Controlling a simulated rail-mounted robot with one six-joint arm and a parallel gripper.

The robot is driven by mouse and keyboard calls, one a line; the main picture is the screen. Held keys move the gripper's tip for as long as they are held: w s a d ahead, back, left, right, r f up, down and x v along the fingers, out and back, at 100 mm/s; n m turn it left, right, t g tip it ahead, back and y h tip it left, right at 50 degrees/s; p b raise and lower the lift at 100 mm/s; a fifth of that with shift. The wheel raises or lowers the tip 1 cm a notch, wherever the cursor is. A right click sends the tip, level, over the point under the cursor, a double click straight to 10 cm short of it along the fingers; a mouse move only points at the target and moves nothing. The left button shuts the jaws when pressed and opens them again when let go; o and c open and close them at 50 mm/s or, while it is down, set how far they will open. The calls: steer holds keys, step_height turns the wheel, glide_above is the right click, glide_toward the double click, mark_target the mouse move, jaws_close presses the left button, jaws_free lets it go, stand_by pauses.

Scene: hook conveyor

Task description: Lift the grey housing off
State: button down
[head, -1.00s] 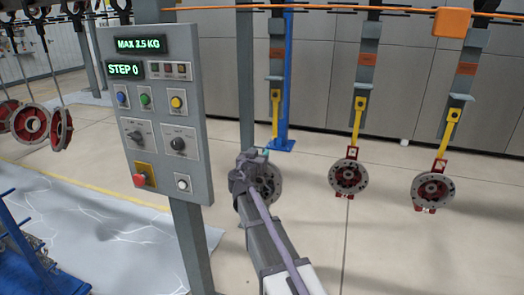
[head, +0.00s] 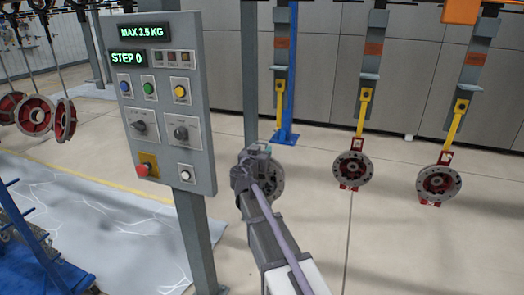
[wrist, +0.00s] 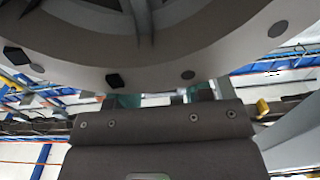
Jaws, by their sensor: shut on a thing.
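The grey housing (head: 272,182) is a round flanged disc, partly hidden behind my gripper (head: 260,156) and arm in the head view. In the wrist view the housing's underside (wrist: 150,62), with several dark holes, fills the top. My gripper (wrist: 162,98) is shut on its near edge; the contact is mostly hidden. The yellow hook (head: 280,98) hangs just above the housing. Its lower end shows above and right of my gripper and looks apart from the housing, but I cannot be sure of the gap.
Two more housings hang to the right, a nearer-centre one (head: 352,171) and a far-right one (head: 438,184), on yellow hooks. A control panel (head: 160,105) on a post stands left of my arm. Reddish parts (head: 35,115) hang far left. The floor right of my arm is clear.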

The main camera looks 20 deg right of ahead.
steer(key=v, duration=1.2)
steer(key=shift+s, duration=0.15)
stand_by(0.6)
